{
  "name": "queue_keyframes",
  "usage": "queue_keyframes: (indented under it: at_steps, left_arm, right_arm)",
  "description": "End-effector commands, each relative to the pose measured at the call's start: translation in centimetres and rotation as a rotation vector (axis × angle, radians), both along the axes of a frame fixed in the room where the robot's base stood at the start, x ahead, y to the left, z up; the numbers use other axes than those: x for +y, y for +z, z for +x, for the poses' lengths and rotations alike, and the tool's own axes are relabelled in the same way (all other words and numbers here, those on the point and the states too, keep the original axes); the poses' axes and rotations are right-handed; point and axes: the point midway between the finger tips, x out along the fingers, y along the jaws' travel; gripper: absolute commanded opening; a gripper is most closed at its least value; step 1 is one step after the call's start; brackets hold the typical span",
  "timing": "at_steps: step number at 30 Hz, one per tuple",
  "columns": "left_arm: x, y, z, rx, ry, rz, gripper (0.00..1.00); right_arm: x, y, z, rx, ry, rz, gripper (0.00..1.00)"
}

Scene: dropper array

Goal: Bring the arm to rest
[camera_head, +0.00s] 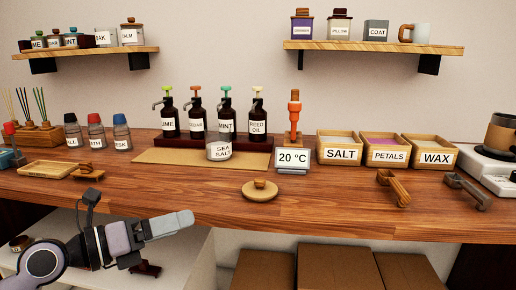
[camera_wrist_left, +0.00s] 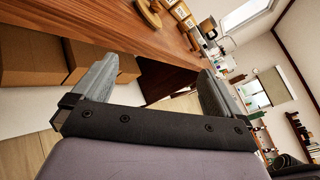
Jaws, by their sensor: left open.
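My left gripper (camera_head: 170,224) is at the lower left in the head view, in front of the table's front edge and apart from everything on it. Its grey fingers point to the right. In the left wrist view the two fingers of my left gripper (camera_wrist_left: 155,85) stand wide apart with nothing between them. The wooden table (camera_head: 330,208) is behind it in the head view, and its edge runs across the top left of the wrist view. My right gripper is not in either view.
Dropper bottles (camera_head: 225,118) stand at the table's back, with a sea salt jar (camera_head: 219,150) before them. A round wooden lid (camera_head: 260,191) lies near the front edge. Salt, petals and wax boxes (camera_head: 341,155) are at the right. Cardboard boxes (camera_head: 320,266) stand below the table.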

Motion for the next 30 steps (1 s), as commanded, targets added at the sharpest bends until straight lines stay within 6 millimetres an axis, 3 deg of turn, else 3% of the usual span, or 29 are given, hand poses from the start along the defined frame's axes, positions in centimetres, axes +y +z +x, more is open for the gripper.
queue_keyframes:
  at_steps: [4, 10, 14, 17, 20, 24, 30]
  left_arm:
    - [-1.8, -1.8, -2.4, 0.177, -0.011, -0.399, 1.0]
    - [-0.3, -5.5, -3.9, 0.458, 0.124, -0.91, 1.0]
    - [1.7, -10.0, -4.9, 0.67, 0.289, -1.214, 1.0]
    - [3.1, -14.7, -6.5, 0.848, 0.451, -1.422, 1.0]
    - [4.1, -19.9, -8.9, 1.031, 0.633, -1.602, 1.0]
    - [4.3, -26.5, -13.7, 1.279, 0.888, -1.793, 1.0]
    - [2.8, -33.4, -22.1, 1.612, 1.229, -1.968, 1.0]
  right_arm:
    - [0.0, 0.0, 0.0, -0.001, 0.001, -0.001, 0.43]
    - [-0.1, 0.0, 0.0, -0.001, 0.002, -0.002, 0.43]
    - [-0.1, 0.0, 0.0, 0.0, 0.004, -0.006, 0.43]
    - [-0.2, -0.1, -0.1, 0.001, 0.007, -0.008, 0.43]
    - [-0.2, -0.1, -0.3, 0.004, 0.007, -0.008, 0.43]
    - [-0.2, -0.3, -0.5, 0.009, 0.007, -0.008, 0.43]
    - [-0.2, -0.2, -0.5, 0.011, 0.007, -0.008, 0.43]
